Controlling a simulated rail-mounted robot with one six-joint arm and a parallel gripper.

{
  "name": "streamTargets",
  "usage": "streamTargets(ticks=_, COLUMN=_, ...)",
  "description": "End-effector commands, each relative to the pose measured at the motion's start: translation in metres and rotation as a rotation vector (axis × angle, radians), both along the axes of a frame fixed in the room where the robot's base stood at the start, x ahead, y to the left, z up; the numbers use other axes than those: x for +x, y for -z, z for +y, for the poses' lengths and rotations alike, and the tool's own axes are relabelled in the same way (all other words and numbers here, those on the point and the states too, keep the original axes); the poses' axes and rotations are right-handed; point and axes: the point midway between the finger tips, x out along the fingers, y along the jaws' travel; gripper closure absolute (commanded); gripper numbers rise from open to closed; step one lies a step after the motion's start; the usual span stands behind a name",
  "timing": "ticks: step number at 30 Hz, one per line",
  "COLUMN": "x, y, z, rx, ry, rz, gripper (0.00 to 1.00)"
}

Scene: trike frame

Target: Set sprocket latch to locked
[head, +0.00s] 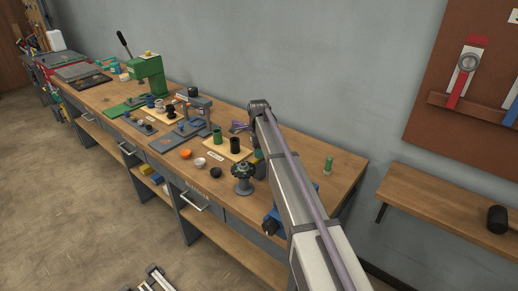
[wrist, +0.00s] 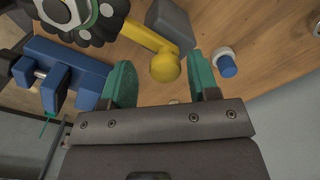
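The sprocket latch shows in the wrist view as a yellow lever (wrist: 147,37) with a round yellow knob (wrist: 165,68). The lever runs from the dark toothed sprocket (wrist: 82,18) at the upper left, past a grey block (wrist: 171,26). My gripper (wrist: 160,60) is open, with its two green fingers on either side of the knob. Gaps show on both sides, and I see no contact. In the head view the sprocket (head: 243,170) stands near the bench's front edge. My arm hides the latch and my fingers there.
A blue vise (wrist: 62,72) lies left of the fingers, and a blue-and-white cylinder (wrist: 226,62) lies close to the right finger. On the bench (head: 345,172) are a green press (head: 150,78), several small parts and a green peg (head: 328,164). A wall shelf (head: 440,205) is at right.

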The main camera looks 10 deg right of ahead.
Motion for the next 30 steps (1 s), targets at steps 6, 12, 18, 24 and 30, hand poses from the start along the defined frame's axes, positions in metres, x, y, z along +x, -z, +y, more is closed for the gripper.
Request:
streamTargets(ticks=6, x=0.001, y=0.0, z=-0.001, rx=-0.001, ry=0.001, rz=-0.001, gripper=0.42)
streamTargets(ticks=12, x=0.001, y=-0.017, z=-0.001, rx=-0.001, ry=0.001, rz=-0.002, gripper=0.42)
streamTargets(ticks=18, x=0.001, y=-0.065, z=-0.001, rx=-0.001, ry=0.0, rz=-0.001, gripper=0.42)
streamTargets(ticks=24, x=0.001, y=-0.106, z=0.0, rx=0.0, ry=0.0, rz=-0.001, gripper=0.42)
streamTargets(ticks=30, x=0.001, y=-0.109, z=0.0, rx=0.0, ry=0.0, rz=-0.001, gripper=0.42)
